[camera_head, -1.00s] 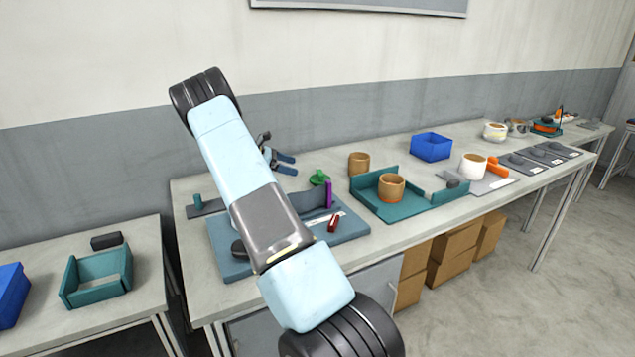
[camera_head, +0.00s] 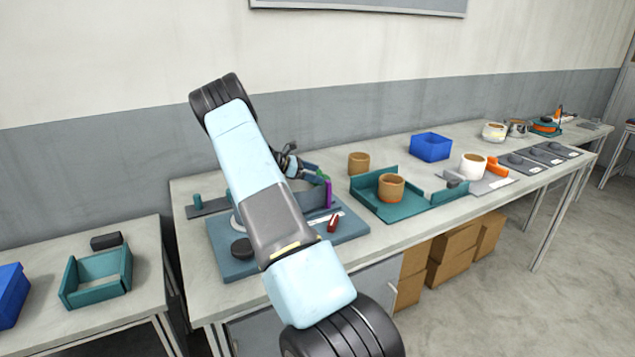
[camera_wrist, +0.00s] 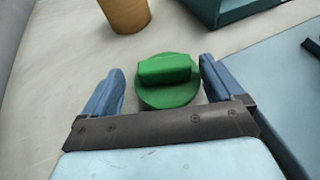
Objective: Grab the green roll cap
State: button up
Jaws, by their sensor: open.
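The green roll cap (camera_wrist: 166,92) is a round disc with a raised block-shaped grip on top. In the wrist view it lies on the grey table between the two blue fingers of my gripper (camera_wrist: 163,88). The fingers are open, one on each side of the cap, with a gap on both sides. In the head view my gripper (camera_head: 320,172) is low over the table behind the blue board, and only a small green part of the cap (camera_head: 324,177) shows past the fingers.
A tan roll (camera_wrist: 125,12) stands beyond the cap. A teal tray (camera_head: 410,211) holding another tan roll (camera_head: 391,187) is to the right. The blue board (camera_head: 350,232) carries a purple upright piece (camera_head: 328,194) and a red piece (camera_head: 333,223) close to my gripper.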

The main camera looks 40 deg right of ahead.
aim_at(317, 173)
jog(key=x, duration=0.4)
jog(key=shift+s+r, duration=0.1)
jog(key=shift+s, duration=0.05)
jog(key=shift+c, duration=0.3)
jog(key=c, duration=0.6)
